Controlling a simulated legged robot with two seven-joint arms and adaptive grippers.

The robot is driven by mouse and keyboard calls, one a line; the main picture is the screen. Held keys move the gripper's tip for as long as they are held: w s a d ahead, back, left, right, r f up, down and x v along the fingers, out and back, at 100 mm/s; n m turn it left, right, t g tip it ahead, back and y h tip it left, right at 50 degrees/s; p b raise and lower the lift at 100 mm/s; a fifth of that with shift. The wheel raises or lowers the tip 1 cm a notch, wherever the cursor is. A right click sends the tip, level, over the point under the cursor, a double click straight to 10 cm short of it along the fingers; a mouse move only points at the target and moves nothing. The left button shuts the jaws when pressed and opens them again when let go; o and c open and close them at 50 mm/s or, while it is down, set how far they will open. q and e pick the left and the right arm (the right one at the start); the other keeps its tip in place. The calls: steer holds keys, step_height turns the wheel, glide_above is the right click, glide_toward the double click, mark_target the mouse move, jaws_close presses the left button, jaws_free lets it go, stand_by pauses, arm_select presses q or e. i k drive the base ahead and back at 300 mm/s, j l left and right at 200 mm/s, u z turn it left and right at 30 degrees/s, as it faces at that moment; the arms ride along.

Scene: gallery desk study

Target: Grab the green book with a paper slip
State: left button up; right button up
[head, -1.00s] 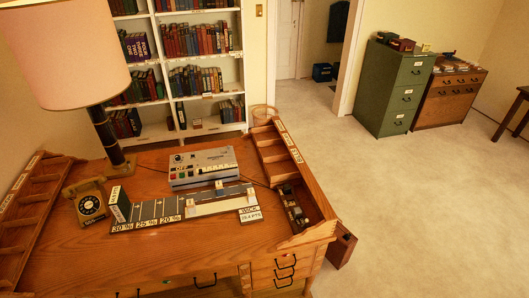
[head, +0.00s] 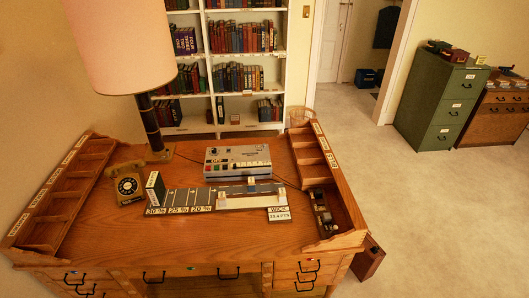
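A small dark green upright item with a white labelled face (head: 155,188) stands on the desk, at the left end of a grey strip board. It looks like a book or box; I cannot make out a paper slip in it. Rows of books fill the white bookcase (head: 202,70) behind the desk. A dark, possibly green book (head: 220,110) stands apart on a lower shelf; a slip cannot be told at this size. Neither of my grippers is in view.
The wooden desk (head: 230,235) holds a lamp (head: 120,45), a rotary phone (head: 127,187), a grey console (head: 237,160) and side racks. A green filing cabinet (head: 440,105) stands at right. Open floor (head: 430,220) lies right of the desk.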

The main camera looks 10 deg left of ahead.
mark_target(154, 187)
steer(key=u, duration=1.35)
